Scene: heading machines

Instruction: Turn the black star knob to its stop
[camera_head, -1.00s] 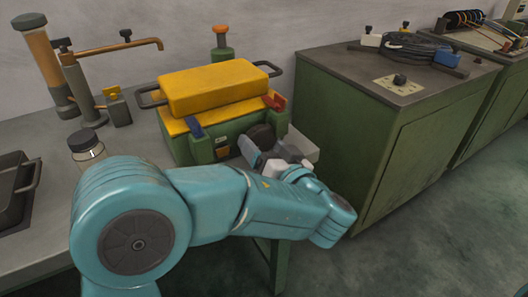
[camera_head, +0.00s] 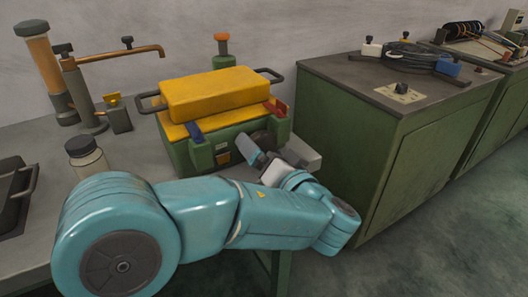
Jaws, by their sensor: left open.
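A green box-shaped machine (camera_head: 192,155) with a yellow lid (camera_head: 213,95) stands on the bench. A dark round knob (camera_head: 263,137) on its front right is partly hidden behind my gripper; I cannot make out a star shape. My left gripper (camera_head: 280,148) is open, its two grey fingers apart just in front of the dark knob. I cannot tell whether a finger touches it. A small black knob (camera_head: 402,88) also sits on a pale plate on the cabinet to the right. My right gripper is not in view.
A blue lever (camera_head: 195,132) and a red lever (camera_head: 275,106) flank the lid. A jar (camera_head: 85,157), a tap-like pipe (camera_head: 115,50) and a dark tray (camera_head: 15,195) stand at left. A green cabinet (camera_head: 345,125) stands close to the right.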

